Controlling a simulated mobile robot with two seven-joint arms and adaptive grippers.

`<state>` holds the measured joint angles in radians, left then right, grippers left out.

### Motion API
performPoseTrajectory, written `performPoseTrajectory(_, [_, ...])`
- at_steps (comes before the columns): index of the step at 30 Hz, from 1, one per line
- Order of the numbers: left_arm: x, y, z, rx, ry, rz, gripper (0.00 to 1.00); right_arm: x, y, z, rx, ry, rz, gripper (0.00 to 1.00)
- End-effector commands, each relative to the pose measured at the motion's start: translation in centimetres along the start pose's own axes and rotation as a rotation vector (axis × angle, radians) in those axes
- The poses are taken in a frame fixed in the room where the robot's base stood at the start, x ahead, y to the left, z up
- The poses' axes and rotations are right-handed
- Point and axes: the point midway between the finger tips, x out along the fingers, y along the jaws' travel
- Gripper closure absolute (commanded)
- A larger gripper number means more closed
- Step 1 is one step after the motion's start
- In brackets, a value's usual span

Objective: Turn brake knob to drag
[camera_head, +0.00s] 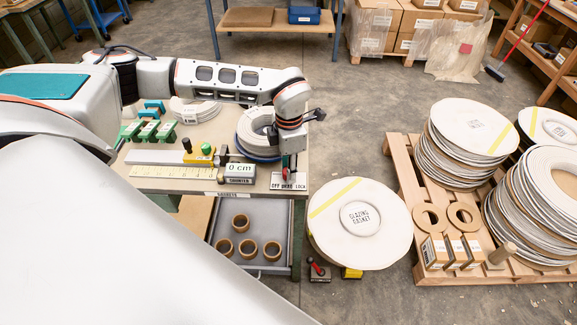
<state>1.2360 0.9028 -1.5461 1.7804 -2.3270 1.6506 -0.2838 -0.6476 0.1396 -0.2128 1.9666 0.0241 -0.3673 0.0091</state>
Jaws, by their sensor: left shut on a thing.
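The brake plate (289,187) sits at the front right corner of the bench and is lettered OFF, DRAG and LOCK. The brake knob (287,176) stands on it, with a small red part showing above the middle word. My left gripper (289,161) points down over the plate and is shut on the knob. The fingers hide most of the knob, and I cannot tell exactly which word it points to. My right gripper is not in view.
A counter box reading 0 cm (239,170), a yellow ruler (175,172) and a coil (254,130) sit close by on the bench. A large gasket roll (395,225) stands right of it. Stacked rolls fill a pallet (405,165) farther right.

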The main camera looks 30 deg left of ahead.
Motion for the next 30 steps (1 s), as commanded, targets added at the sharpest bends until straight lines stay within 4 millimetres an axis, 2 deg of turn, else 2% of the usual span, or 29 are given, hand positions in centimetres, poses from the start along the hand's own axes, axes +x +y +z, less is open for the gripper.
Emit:
performPoseTrajectory(9, [0.05,-0.06,-0.05,-0.102,0.002,-0.002,0.96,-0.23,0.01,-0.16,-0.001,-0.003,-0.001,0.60])
performPoseTrajectory(23, [0.08,-0.05,-0.05,-0.116,0.002,-0.001,0.96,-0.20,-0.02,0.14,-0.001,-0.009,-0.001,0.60])
performPoseTrajectory(24, [0.08,-0.05,-0.05,-0.116,0.002,-0.001,0.69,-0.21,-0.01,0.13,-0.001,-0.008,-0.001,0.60])
performPoseTrajectory(25, [0.08,-0.05,-0.05,-0.116,0.002,-0.001,0.62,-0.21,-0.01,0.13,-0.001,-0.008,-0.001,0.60])
performPoseTrajectory(26, [0.07,-0.05,-0.05,-0.116,0.002,-0.001,0.58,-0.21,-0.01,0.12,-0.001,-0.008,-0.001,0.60])
performPoseTrajectory(30, [0.05,-0.03,-0.03,-0.116,0.001,-0.001,0.58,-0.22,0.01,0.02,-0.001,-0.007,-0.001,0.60])
